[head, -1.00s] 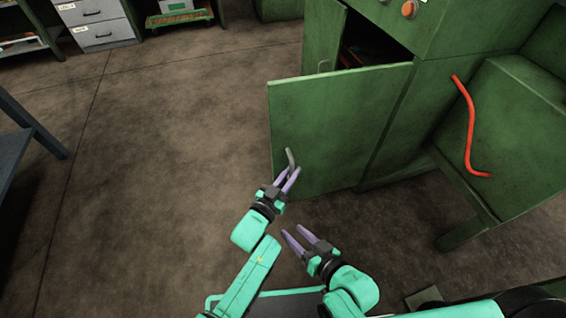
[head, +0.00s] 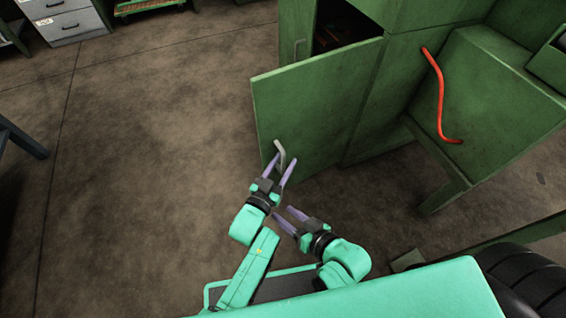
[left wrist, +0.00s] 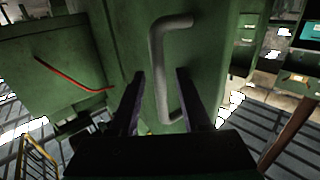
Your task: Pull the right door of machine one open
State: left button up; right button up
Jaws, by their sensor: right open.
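The right door (head: 320,110) of the green machine (head: 385,95) stands swung out, with a dark opening behind it. Its bent grey handle (head: 279,150) is low near the door's free edge. My left gripper (head: 284,159) is open at the handle, with a finger to each side of it. The left wrist view shows the handle (left wrist: 157,65) in front of the door (left wrist: 212,50), lying between the spread fingers (left wrist: 161,74); whether they touch it cannot be told. My right gripper (head: 281,211) is open and empty, just below the left one.
A red bent bar (head: 437,90) is on the green side panel at the right. Grey drawers (head: 62,20) stand far back left. A dark table leg (head: 22,138) is at the left edge. The brown floor (head: 150,140) left of the door is clear.

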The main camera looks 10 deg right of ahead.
pick_arm(q)
jog(key=shift+s+a, duration=0.15)
jog(key=p+v, duration=0.2)
jog(key=v, duration=0.4)
jog(key=shift+r+p, duration=0.15)
jog(key=shift+p, duration=0.25)
jog(key=p+v, duration=0.1)
jog(key=v, duration=0.7)
jog(key=shift+f+p, duration=0.2)
jog(key=shift+p, duration=0.2)
pick_arm(e)
jog(key=s+d+r+n+g+h, duration=0.1)
jog(key=d+r+g+h, duration=0.2)
jog(key=d+g, duration=0.2)
jog(key=shift+d+r, duration=0.4)
jog(key=shift+d, duration=0.6)
pick_arm(q)
jog(key=shift+s, duration=0.1)
